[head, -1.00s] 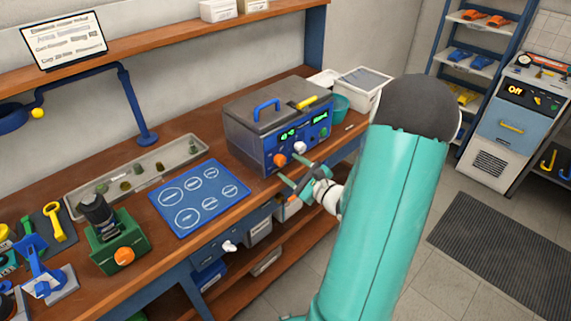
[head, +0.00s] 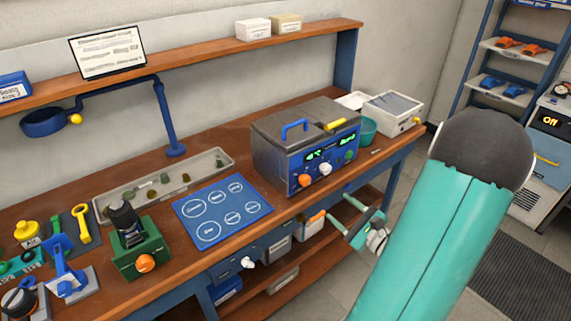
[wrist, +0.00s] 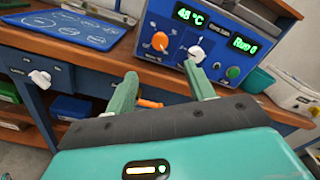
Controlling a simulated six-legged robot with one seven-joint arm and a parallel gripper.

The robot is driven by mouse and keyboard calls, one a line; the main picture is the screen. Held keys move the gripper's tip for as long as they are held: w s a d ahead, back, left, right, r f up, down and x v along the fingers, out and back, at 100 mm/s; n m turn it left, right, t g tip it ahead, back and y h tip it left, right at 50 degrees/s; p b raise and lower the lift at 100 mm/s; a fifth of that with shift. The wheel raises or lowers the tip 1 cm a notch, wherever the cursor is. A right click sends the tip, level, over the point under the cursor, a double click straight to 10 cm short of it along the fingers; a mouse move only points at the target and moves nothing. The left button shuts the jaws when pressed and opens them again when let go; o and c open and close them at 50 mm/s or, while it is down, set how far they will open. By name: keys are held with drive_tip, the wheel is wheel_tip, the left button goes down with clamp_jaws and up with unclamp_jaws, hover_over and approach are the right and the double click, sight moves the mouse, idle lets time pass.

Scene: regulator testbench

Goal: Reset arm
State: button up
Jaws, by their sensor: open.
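My gripper (head: 347,216) is open and empty, held in front of the bench's front edge, below and to the right of the blue-and-grey control box. In the wrist view its two green fingers (wrist: 164,92) stand apart with nothing between them. My teal arm reaches in from the lower right in the head view. The control box (head: 270,165) stands on the bench, with an orange knob (head: 305,180) and a white knob (head: 325,168) on its front. The fingers are apart from the box.
A blue mat with circles (head: 222,211), a green fixture (head: 140,254) and a long grey tray (head: 115,206) lie along the wooden bench. A white bin (head: 393,110) and teal cup (head: 368,128) stand right of the box. Open floor lies right of the bench.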

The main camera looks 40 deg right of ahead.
drive_tip(key=w+r+n+g+h, duration=0.3)
drive_tip(key=w+r+n+g, duration=0.1)
drive_tip(key=w+n, duration=0.4)
drive_tip(key=w+a+r+n+g+h, duration=0.3)
drive_tip(key=a+r+n, duration=0.4)
drive_tip(key=s+a+r+n+g+y, duration=0.2)
drive_tip(key=s+a+n, duration=0.5)
drive_tip(key=a, duration=0.5)
drive_tip(key=s+a+r+n+g+y, duration=0.3)
drive_tip(key=s+a+n, duration=0.4)
drive_tip(key=a, duration=0.5)
drive_tip(key=shift+a, duration=0.25)
drive_tip(key=shift+d, duration=0.2)
